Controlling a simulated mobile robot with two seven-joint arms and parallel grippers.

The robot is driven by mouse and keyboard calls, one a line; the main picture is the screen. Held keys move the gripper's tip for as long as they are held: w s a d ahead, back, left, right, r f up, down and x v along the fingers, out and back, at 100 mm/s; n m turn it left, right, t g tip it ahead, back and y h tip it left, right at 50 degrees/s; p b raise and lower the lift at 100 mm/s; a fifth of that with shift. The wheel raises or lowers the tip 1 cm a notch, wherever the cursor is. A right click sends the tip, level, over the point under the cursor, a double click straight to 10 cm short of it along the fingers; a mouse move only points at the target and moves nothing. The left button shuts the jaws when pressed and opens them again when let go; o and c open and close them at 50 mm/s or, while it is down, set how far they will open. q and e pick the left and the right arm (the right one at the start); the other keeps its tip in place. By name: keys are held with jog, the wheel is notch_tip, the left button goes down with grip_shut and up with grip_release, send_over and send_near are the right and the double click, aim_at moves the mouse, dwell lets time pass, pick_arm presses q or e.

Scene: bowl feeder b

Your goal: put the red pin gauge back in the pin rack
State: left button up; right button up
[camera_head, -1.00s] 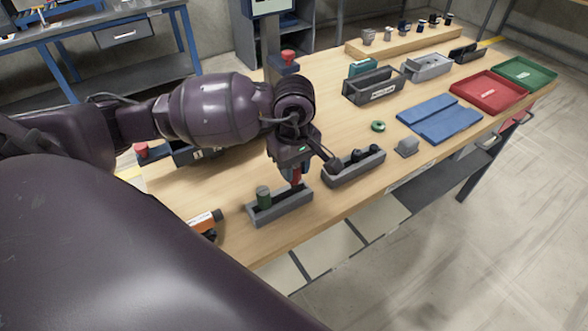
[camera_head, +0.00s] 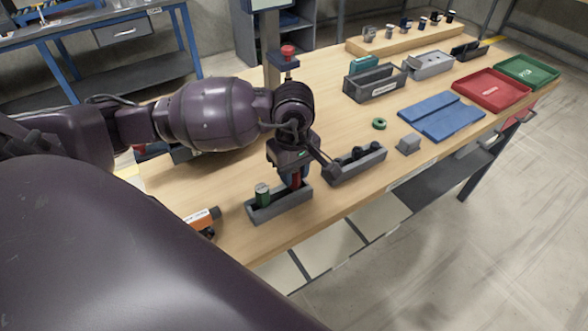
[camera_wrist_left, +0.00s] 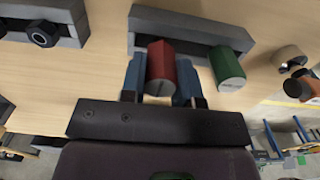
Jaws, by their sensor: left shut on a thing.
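The pin rack (camera_head: 283,210) is a grey open trough near the front edge of the wooden table; it also shows in the left wrist view (camera_wrist_left: 190,29). A green pin gauge (camera_head: 262,195) stands in its left part in the head view, and it shows in the left wrist view (camera_wrist_left: 227,68). My left gripper (camera_head: 294,172) is shut on the red pin gauge (camera_wrist_left: 161,66), one finger on each side. It holds the pin upright at the rack's right part, beside the green pin. The red pin's lower end is hidden, so I cannot tell whether it touches the rack floor.
A second grey trough (camera_head: 358,166) with dark parts stands just right of the rack. An orange and black item (camera_head: 203,220) lies to the left. A green ring (camera_head: 379,124), a grey block (camera_head: 408,145) and blue mats (camera_head: 440,117) lie farther right.

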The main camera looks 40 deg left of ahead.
pick_arm(q)
jog(key=shift+f, duration=0.1)
jog(key=o, duration=0.8)
jog(key=shift+o, duration=0.7)
jog(key=shift+r+p, duration=0.45)
jog(key=shift+r, duration=0.1)
notch_tip(320, 180, up, 12)
pick_arm(e)
jog(key=shift+s+d+r, duration=0.1)
jog(key=shift+s+r, duration=0.25)
jog(key=shift+s, duration=0.05)
pick_arm(q)
jog(key=shift+r, duration=0.1)
pick_arm(e)
jog(key=shift+w+r, duration=0.1)
jog(key=shift+w, duration=0.1)
